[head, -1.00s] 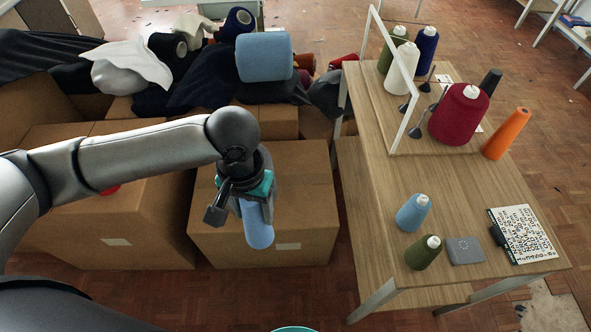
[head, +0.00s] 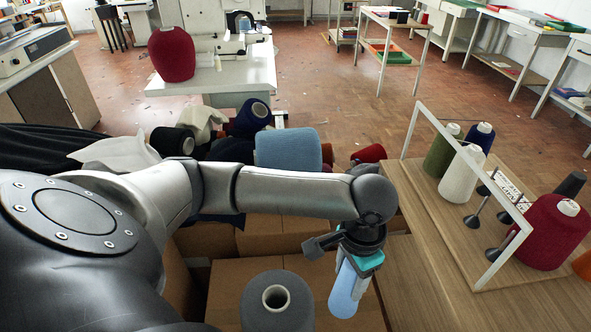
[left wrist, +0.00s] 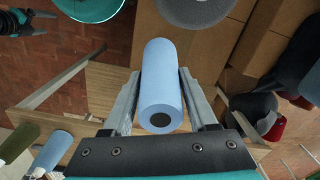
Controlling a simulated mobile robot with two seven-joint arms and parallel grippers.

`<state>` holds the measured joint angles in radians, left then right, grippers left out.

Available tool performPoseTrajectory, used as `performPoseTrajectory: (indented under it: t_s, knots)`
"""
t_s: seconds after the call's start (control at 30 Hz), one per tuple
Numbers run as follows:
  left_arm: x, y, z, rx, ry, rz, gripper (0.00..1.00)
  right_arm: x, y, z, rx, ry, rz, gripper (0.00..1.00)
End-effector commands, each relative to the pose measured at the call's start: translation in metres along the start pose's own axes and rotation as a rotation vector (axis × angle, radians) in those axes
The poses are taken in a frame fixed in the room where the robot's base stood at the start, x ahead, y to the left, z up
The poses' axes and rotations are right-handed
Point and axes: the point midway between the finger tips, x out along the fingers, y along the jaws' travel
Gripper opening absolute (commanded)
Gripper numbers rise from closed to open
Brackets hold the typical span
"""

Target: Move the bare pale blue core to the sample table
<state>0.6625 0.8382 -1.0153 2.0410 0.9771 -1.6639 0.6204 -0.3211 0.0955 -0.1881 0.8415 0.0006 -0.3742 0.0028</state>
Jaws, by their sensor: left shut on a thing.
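The pale blue core (head: 345,290) is a plain smooth cylinder with no yarn on it. My left gripper (head: 352,268) is shut on it, and the core hangs tilted below the gripper. In the left wrist view the core (left wrist: 160,75) lies between the two fingers of the gripper (left wrist: 160,100), its dark-holed end towards the camera. A wooden table (head: 425,255) stands just right of the gripper; the core is apart from its top. My right gripper appears to be the dark, teal-banded shape (left wrist: 22,22) at the upper left of the wrist view; its jaws are unclear.
A white frame (head: 412,130), several yarn cones and dark pegs occupy the wooden table's back part. A grey spool (head: 277,305) stands left of the core, near brown cartons (head: 225,285). A large blue roll (head: 288,149) and dark cloth lie behind my arm.

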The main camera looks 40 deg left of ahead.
Motion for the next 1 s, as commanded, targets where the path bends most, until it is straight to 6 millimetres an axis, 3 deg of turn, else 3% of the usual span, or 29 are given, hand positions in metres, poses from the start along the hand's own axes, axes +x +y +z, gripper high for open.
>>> performPoseTrajectory:
  t_s: [0.03, 0.1, 0.4, 0.63, 0.87, 1.0]
  knots:
    - [0.019, -0.005, -0.006, 0.066, 0.002, -0.001, 0.06, 0.018, 0.002, -0.008, 0.001, 0.011, 0.004, 0.89]
    - [0.032, -0.011, -0.012, 0.166, 0.001, 0.0, 0.06, 0.028, 0.004, -0.019, 0.003, 0.021, 0.007, 0.89]
    - [0.076, -0.034, -0.033, 0.543, 0.002, 0.007, 0.06, 0.057, 0.012, -0.057, 0.009, 0.058, 0.02, 0.89]
    - [0.086, -0.042, -0.039, 0.681, 0.005, 0.011, 0.06, 0.063, 0.015, -0.067, 0.011, 0.068, 0.025, 0.89]
    - [0.088, -0.042, -0.04, 0.698, 0.005, 0.012, 0.06, 0.061, 0.015, -0.071, 0.011, 0.071, 0.025, 0.89]
    - [0.102, -0.042, -0.039, 0.696, 0.003, 0.014, 0.06, 0.056, 0.01, -0.081, 0.013, 0.075, 0.019, 0.89]
